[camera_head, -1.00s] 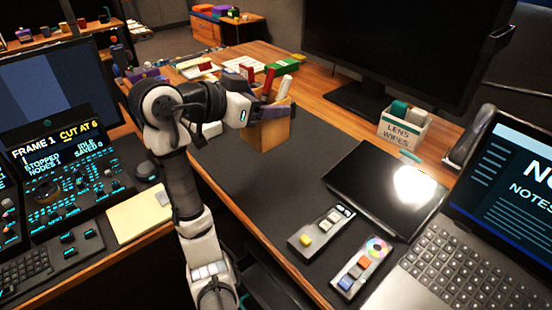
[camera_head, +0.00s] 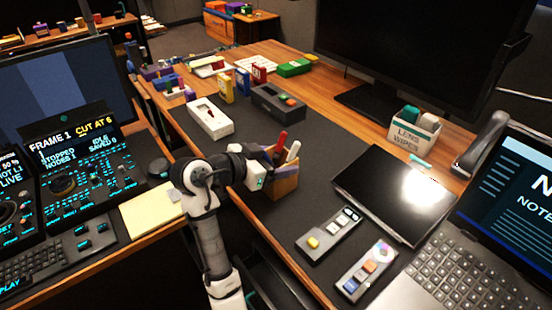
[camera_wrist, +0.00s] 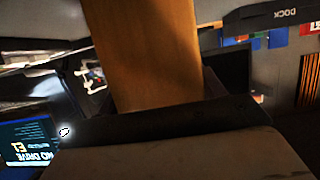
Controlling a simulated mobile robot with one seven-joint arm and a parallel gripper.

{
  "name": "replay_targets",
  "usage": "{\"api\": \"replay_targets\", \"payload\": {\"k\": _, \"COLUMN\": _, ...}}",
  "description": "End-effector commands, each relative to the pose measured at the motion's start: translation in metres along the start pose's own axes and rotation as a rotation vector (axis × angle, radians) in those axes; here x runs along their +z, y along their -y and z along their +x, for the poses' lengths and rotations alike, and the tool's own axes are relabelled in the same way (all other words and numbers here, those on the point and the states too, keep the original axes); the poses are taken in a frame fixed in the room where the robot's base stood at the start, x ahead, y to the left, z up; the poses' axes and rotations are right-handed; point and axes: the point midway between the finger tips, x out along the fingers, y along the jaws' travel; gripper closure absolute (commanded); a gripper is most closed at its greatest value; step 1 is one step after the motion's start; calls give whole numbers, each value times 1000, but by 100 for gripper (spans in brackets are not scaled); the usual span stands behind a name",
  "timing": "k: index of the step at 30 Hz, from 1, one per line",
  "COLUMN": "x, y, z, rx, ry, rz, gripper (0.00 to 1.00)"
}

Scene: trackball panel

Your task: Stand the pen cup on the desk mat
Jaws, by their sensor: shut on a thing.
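The pen cup (camera_head: 286,184) is a light wooden cup with red and white pens standing out of its top. It is close over the dark desk mat (camera_head: 228,165) in the head view; I cannot tell whether its base touches the mat. My gripper (camera_head: 268,172) is shut on the cup from its left side and hides part of it. In the wrist view the cup's wooden wall (camera_wrist: 145,55) fills the upper middle, close to the dark gripper parts. The cup looks roughly upright in the head view.
A black tablet (camera_head: 390,195) and two small button panels (camera_head: 330,233) lie right of the cup. An open white box (camera_head: 208,118) and a dark grey device (camera_head: 278,102) lie behind. A lens wipes box (camera_head: 414,132) stands farther right. Bare mat lies between them.

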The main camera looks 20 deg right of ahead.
Motion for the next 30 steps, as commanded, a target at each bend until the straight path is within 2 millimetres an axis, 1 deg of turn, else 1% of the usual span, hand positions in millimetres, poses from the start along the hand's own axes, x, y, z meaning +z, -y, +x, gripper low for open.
{"api": "replay_targets", "payload": {"k": 7, "x": 0, "y": 0, "z": 0, "rx": -1, "ry": -2, "rz": 2, "gripper": 58}}
{"api": "replay_targets", "payload": {"k": 11, "x": 5, "y": 0, "z": 2, "rx": -1, "ry": -1, "rz": 1, "gripper": 58}}
{"api": "replay_targets", "payload": {"k": 12, "x": 4, "y": 0, "z": 2, "rx": -1, "ry": -1, "rz": 1, "gripper": 29}}
{"api": "replay_targets", "payload": {"k": 16, "x": 4, "y": 0, "z": 1, "rx": -1, "ry": 0, "rz": 0, "gripper": 12}}
{"api": "replay_targets", "payload": {"k": 17, "x": 4, "y": 0, "z": 1, "rx": -1, "ry": 0, "rz": 0, "gripper": 10}}
{"api": "replay_targets", "payload": {"k": 24, "x": 3, "y": 0, "z": 1, "rx": -1, "ry": 0, "rz": 0, "gripper": 10}}
{"api": "replay_targets", "payload": {"k": 27, "x": -1, "y": 0, "z": 0, "rx": -1, "ry": -1, "rz": 1, "gripper": 10}}
{"api": "replay_targets", "payload": {"k": 29, "x": 1, "y": 1, "z": -5, "rx": -4, "ry": -1, "rz": 1, "gripper": 10}}
{"api": "replay_targets", "payload": {"k": 30, "x": 1, "y": 1, "z": -11, "rx": -5, "ry": -2, "rz": 1, "gripper": 10}}
